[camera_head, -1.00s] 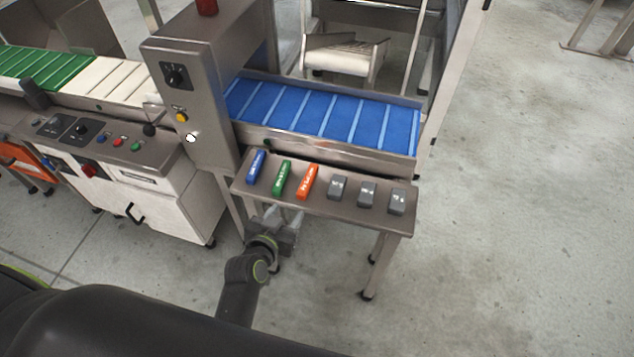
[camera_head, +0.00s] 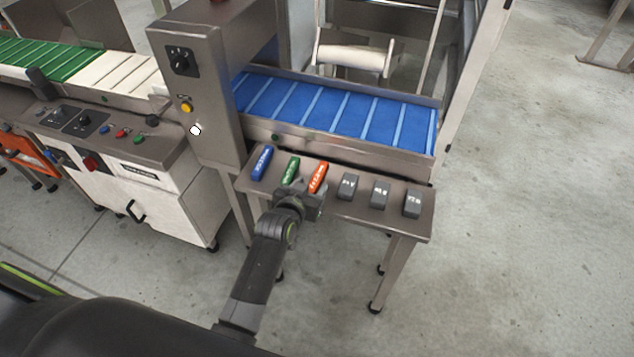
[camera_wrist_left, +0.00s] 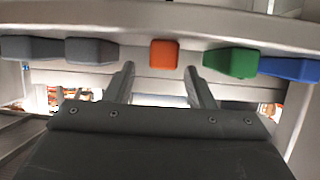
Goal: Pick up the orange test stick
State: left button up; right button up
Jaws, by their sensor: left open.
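The orange test stick (camera_head: 318,177) lies on a small steel shelf (camera_head: 395,222), third from the left in a row. In the left wrist view its orange end (camera_wrist_left: 164,54) faces the camera, ahead of and between the fingers. My left gripper (camera_head: 306,190) is open and empty at the shelf's front edge, just in front of the orange stick. Its two fingers (camera_wrist_left: 160,85) also show in the left wrist view, apart from the stick. The gripper partly covers the near ends of the orange and green sticks. My right gripper is not in view.
A green stick (camera_head: 290,170) and a blue stick (camera_head: 262,162) lie left of the orange one. Grey blocks (camera_head: 346,186) stand to its right. Behind the shelf runs a blue conveyor (camera_head: 340,113). A steel housing (camera_head: 200,90) rises at the left.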

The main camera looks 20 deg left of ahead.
aim_at(315, 180)
pick_arm(q)
jog(key=b+x, duration=0.2)
jog(key=x, duration=0.1)
jog(key=shift+f+b, duration=0.15)
jog(key=shift+b, duration=0.15)
jog(key=shift+w, duration=0.25)
jog(key=shift+w+b, duration=0.2)
jog(key=shift+b, duration=0.1)
jog(key=shift+c, duration=1.8)
grip_shut()
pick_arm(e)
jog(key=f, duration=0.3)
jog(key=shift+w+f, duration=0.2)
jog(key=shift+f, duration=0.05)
